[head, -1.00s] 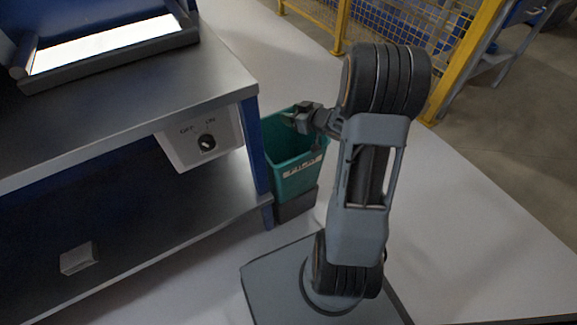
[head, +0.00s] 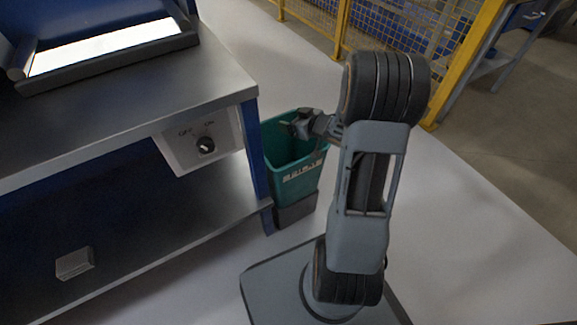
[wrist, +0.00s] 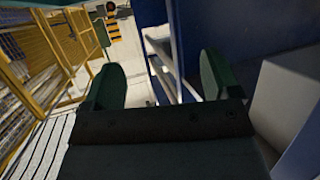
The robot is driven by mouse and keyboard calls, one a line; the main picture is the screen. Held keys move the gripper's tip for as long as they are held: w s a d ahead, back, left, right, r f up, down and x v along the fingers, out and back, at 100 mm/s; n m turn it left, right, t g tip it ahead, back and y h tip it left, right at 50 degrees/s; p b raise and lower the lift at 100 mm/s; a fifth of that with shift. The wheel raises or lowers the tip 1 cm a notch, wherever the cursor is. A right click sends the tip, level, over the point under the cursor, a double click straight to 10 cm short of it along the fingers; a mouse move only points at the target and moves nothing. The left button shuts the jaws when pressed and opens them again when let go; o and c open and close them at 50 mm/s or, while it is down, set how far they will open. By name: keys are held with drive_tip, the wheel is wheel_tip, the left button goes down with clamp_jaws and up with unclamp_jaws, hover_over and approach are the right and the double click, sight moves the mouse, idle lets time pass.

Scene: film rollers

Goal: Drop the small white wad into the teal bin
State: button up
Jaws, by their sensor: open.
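The teal bin (head: 290,190) stands on the floor beside the bench's right end, on a dark base, with a pale label on its front. My gripper (head: 288,124) is at the bin's upper opening in the head view, seen small and partly dark. In the wrist view my gripper (wrist: 160,82) has its two green-black fingers apart, with nothing seen between them. I cannot make out the small white wad in either view, and the inside of the bin is mostly hidden.
The metal bench (head: 120,115) with an OFF/ON switch box (head: 185,150) is close to the bin's left. A pale box (head: 75,262) sits on its lower shelf. Yellow mesh fencing (head: 395,35) stands behind. The floor to the right is clear.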

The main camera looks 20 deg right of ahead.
drive_tip(key=p+v, duration=0.5)
drive_tip(key=v, duration=0.8)
drive_tip(key=shift+s+d+r, duration=0.15)
drive_tip(key=shift+s, duration=0.2)
